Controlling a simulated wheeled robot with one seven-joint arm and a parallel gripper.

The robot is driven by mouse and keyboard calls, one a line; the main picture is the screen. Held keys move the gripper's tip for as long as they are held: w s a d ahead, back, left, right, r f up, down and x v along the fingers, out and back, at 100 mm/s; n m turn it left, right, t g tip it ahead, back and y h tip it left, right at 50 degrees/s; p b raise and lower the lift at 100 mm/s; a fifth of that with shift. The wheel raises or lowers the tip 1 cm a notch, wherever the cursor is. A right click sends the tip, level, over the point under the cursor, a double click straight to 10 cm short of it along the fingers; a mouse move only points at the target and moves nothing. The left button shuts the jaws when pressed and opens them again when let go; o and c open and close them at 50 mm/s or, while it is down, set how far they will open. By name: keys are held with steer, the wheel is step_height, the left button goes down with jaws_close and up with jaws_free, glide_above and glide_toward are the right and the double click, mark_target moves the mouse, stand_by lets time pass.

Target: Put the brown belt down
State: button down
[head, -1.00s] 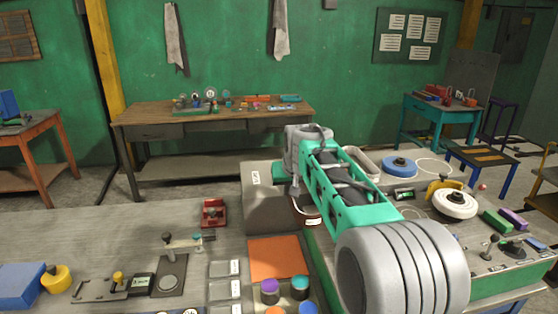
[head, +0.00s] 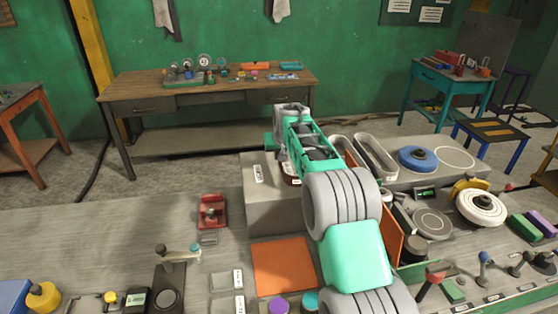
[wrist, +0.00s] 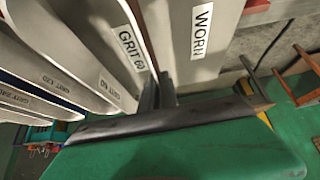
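The brown belt (head: 290,180) shows only in part in the head view, low beside the end of my arm at the grey rack (head: 272,213). My arm covers the rest of it. In the wrist view a thin brown edge (wrist: 146,32) runs up from between the fingertips, between panels labelled GRIT 60 (wrist: 130,50) and WORN (wrist: 201,28). My gripper (wrist: 157,92) has its dark fingers close together and appears shut on the belt. The head view hides the fingertips. I cannot tell whether the belt touches the rack.
Grey oval belts (head: 375,156) and a blue disc (head: 417,158) lie right of my arm. An orange mat (head: 283,264) and a red tool (head: 212,211) are on the near bench. Several knobs and discs crowd the right. The bench at far left-middle is clear.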

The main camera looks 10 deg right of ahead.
steer(key=shift+a+f, duration=0.1)
steer(key=shift+f, duration=1.6)
steer(key=c, duration=1.6)
jaws_free()
steer(key=shift+s+r, duration=0.2)
steer(key=shift+r, duration=0.2)
steer(key=b+v, duration=0.2)
steer(key=v, duration=0.9)
steer(key=shift+s+r+b, duration=0.25)
steer(key=shift+r+b, duration=0.05)
steer(key=shift+b, duration=0.1)
steer(key=s+r, duration=0.2)
steer(key=s, duration=1)
steer(key=s+f, duration=0.3)
steer(key=s, duration=0.5)
steer(key=s+f+g, duration=0.1)
steer(key=s+f, duration=0.2)
steer(key=s, duration=0.6)
steer(key=s+f+g, duration=0.1)
steer(key=s+f, duration=0.2)
steer(key=s, duration=0.5)
steer(key=shift+s+a+f, duration=0.1)
steer(key=shift+s+f, duration=0.3)
